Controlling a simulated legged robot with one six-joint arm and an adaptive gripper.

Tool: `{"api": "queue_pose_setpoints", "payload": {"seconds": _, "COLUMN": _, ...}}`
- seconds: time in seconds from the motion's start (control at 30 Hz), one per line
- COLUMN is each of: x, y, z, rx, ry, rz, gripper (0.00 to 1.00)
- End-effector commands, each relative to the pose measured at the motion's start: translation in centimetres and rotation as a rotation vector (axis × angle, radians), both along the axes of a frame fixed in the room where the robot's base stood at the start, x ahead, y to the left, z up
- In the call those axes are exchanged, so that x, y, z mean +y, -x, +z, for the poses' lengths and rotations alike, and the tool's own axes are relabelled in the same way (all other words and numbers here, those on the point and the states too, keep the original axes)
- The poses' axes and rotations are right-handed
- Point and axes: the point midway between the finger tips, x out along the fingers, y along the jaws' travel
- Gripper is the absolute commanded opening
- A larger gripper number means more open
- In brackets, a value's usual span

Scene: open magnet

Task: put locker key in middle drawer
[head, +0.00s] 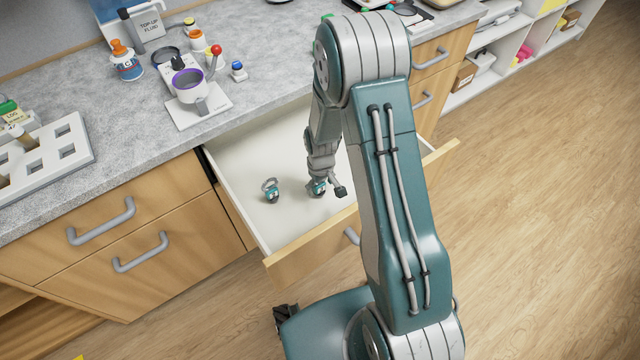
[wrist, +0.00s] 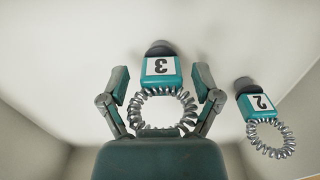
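Two teal key tags with black heads and silver coil rings lie in the open drawer (head: 237,160). The one numbered 3 (wrist: 161,72) is between my gripper's fingers in the wrist view, with a small gap showing on each side. The one numbered 2 (wrist: 258,103) lies apart to its right there; in the head view a tag with a coil (head: 271,191) lies left of my gripper (head: 320,188). My gripper, also in the wrist view (wrist: 161,83), is open and low inside the drawer. Which tag is the locker key I cannot tell.
The open drawer has white walls and a wooden front (head: 310,250). Closed drawers with grey handles flank it left (head: 100,222) and right (head: 430,60).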

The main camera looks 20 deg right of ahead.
Motion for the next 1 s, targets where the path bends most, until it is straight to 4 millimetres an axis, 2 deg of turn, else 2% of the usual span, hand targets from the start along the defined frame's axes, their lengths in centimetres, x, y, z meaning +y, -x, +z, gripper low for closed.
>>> {"api": "queue_pose_setpoints", "payload": {"seconds": 0.4, "x": 0.0, "y": 0.0, "z": 0.1, "rx": 0.0, "ry": 0.001, "rz": -0.001, "gripper": 0.99}}
{"api": "queue_pose_setpoints", "payload": {"seconds": 0.53, "x": 0.0, "y": -0.1, "z": 1.0, "rx": -0.004, "ry": 0.001, "rz": -0.001, "gripper": 0.99}}
{"api": "queue_pose_setpoints", "payload": {"seconds": 0.67, "x": 0.0, "y": -0.2, "z": 3.1, "rx": -0.006, "ry": 0.0, "rz": -0.001, "gripper": 0.99}}
{"api": "queue_pose_setpoints", "payload": {"seconds": 1.0, "x": 0.0, "y": -0.1, "z": 9.9, "rx": -0.005, "ry": 0.0, "rz": -0.001, "gripper": 0.99}}
